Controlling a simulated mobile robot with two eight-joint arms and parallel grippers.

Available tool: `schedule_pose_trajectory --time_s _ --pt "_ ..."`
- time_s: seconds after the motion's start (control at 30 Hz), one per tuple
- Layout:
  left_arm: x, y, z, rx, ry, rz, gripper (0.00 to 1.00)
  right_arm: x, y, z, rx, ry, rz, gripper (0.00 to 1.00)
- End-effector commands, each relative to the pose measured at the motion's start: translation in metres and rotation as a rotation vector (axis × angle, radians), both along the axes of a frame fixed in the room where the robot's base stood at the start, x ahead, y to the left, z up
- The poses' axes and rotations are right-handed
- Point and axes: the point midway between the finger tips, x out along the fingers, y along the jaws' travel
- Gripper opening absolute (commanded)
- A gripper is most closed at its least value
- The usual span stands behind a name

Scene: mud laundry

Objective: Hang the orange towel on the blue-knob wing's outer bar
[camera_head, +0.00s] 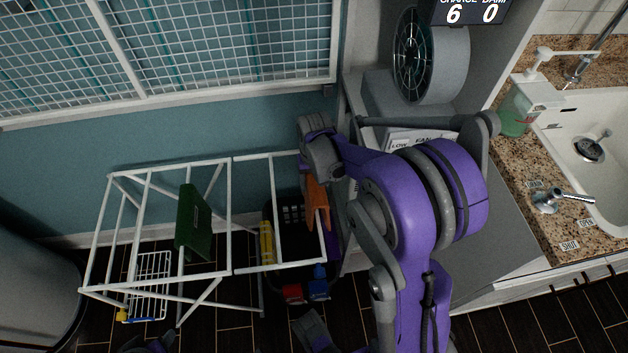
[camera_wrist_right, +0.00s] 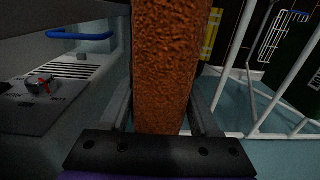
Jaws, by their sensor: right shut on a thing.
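The orange towel (camera_head: 317,203) hangs below my right gripper (camera_head: 318,170) in the head view. In the right wrist view the towel (camera_wrist_right: 160,65) fills the space between the fingers, and the gripper (camera_wrist_right: 163,110) is shut on it. The white drying rack (camera_head: 231,215) stands on the floor with a wing extending right. The towel overlaps that wing's outer bar (camera_head: 323,248) in the picture; I cannot tell whether it rests on it. I cannot make out a blue knob on this wing.
A dark crate (camera_head: 291,214), a yellow item (camera_head: 267,242), and red (camera_head: 292,292) and blue (camera_head: 318,285) items are under or beside the wing. A grey cabinet with a fan (camera_head: 432,55) stands close on the right.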

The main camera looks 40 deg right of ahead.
Motion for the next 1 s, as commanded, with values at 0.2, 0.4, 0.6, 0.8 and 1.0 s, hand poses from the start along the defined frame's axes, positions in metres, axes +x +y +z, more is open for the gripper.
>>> schedule_pose_trajectory --time_s 0.2,0.4,0.6,0.8,1.0 --pt "-0.001 0.0 -0.015 0.0 0.005 0.0 0.5 0.0 0.0 -0.02 0.0 0.0 0.0 0.0" --pt "-0.001 0.0 -0.028 0.0 0.009 0.0 0.5 0.0 0.0 -0.036 0.0 0.0 0.0 0.0" --pt "-0.001 0.0 -0.041 0.0 0.014 0.0 0.5 0.0 0.0 -0.053 0.0 0.001 0.0 0.0" --pt "-0.001 0.0 -0.054 0.0 0.018 0.0 0.5 0.0 0.0 -0.068 0.0 0.001 0.0 0.0" --pt "0.0 0.0 -0.068 0.0 0.023 0.0 0.5 0.0 0.0 -0.085 0.0 0.001 0.0 0.0"
